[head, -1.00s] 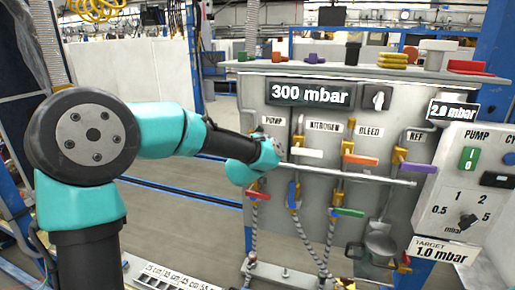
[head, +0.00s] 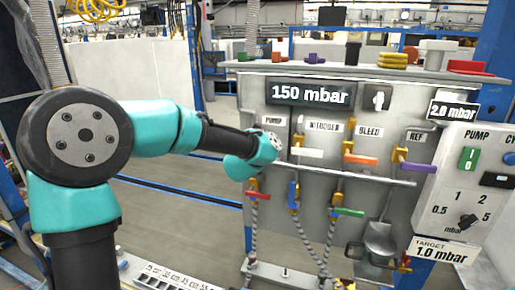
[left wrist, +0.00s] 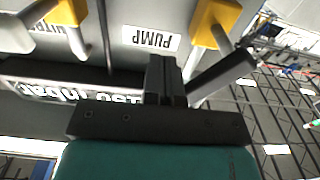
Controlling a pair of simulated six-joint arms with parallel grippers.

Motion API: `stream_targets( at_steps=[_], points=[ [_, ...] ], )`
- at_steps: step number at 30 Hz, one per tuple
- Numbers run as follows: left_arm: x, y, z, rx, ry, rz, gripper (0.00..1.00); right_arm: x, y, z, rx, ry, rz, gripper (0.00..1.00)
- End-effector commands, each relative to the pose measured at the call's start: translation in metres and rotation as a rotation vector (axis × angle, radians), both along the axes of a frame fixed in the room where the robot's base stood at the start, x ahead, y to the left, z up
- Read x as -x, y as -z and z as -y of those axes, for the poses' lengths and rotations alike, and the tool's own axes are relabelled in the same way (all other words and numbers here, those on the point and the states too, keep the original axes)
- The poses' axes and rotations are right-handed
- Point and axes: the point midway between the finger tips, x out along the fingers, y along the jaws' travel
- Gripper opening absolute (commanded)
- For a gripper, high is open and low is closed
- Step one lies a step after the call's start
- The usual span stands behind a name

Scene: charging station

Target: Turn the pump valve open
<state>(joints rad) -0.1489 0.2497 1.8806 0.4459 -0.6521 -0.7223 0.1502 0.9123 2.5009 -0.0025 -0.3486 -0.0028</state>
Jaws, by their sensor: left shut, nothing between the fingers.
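The PUMP label (head: 273,121) is on the grey panel at the upper left in the head view. It shows upside down in the left wrist view (left wrist: 151,39). Beside it there is the pump valve, with a yellow body (left wrist: 217,22) and a dark lever (left wrist: 226,76) slanting outward. My left gripper (left wrist: 166,66) is shut and empty, its fingertips close to the label and just left of the lever. I cannot tell whether they touch it. In the head view my wrist hides the pump valve and the fingers. My right gripper is in neither view.
The pressure display (head: 311,93) reads 150 mbar. Nitrogen's white handle (head: 307,153), bleed's orange handle (head: 360,160) and an REF purple handle (head: 416,167) sit right of my wrist. A horizontal rail (head: 372,178) crosses the panel below them. A pump switch box (head: 455,200) stands at right.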

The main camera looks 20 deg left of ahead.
Motion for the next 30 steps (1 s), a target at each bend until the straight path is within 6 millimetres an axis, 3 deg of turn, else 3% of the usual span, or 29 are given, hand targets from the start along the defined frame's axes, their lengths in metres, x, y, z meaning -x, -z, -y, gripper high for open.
stream_targets(
  at_steps=[30],
  points=[
    [0.002,-0.018,-0.015,0.001,-0.001,0.001,0.0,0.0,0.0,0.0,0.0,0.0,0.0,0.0]
  ],
)
